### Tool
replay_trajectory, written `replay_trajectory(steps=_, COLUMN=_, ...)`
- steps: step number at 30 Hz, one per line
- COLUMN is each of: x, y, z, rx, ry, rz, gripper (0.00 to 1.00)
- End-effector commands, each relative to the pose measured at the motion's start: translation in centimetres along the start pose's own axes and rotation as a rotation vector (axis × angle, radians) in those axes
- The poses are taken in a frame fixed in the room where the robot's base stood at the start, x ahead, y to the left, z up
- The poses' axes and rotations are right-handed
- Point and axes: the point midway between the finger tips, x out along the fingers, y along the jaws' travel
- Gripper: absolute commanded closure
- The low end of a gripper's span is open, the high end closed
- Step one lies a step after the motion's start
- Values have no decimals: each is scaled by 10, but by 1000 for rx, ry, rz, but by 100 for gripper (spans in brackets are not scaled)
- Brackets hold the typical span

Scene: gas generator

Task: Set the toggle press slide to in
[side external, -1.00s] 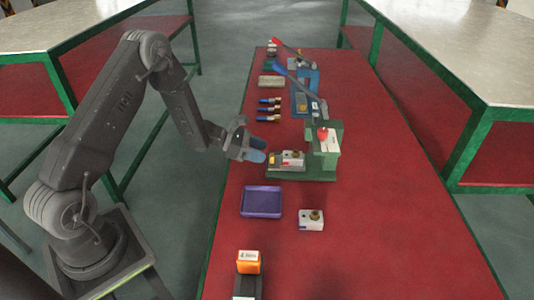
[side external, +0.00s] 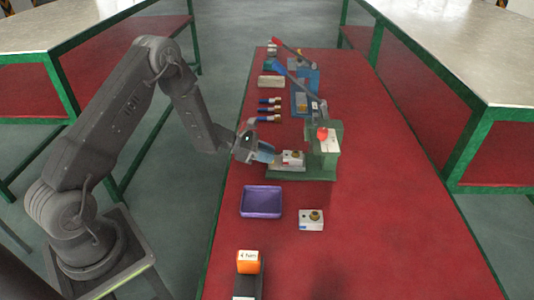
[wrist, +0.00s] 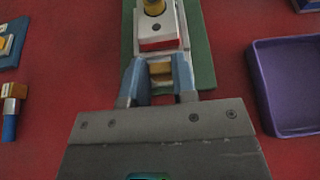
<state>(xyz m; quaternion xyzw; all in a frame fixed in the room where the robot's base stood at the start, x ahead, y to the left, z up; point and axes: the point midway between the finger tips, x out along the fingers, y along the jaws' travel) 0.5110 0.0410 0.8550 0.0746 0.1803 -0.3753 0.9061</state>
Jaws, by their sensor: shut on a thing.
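The green toggle press (side external: 322,172) stands on the red bench, with a red knob and a lever rising to the upper left. Its slide carries a white block (side external: 292,158) with a brass fitting; in the wrist view the block (wrist: 158,32) lies just beyond my fingertips. My gripper (side external: 266,153) is at the press's left, outer end, pointing down at an angle. In the wrist view my gripper (wrist: 160,78) has its blue fingers shut on the slide's yellowish grip (wrist: 161,68). In the side view the fingers hide this grip.
A purple tray (side external: 261,201) lies in front of the press, with another white block with a brass fitting (side external: 311,219) to its right. Blue-handled parts (side external: 269,109) and blue presses (side external: 304,100) lie behind. The bench's right side is clear.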

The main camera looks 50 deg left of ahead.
Motion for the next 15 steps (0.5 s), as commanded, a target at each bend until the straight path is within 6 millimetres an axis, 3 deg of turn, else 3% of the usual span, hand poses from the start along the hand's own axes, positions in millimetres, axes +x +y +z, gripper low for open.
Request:
replay_trajectory(steps=3, x=0, y=0, z=0, rx=0, ry=0, rz=0, gripper=100)
replay_trajectory(steps=10, x=1, y=0, z=0, rx=1, ry=0, rz=0, gripper=100)
replay_trajectory(steps=15, x=24, y=0, z=9, rx=5, ry=1, rz=-4, gripper=100)
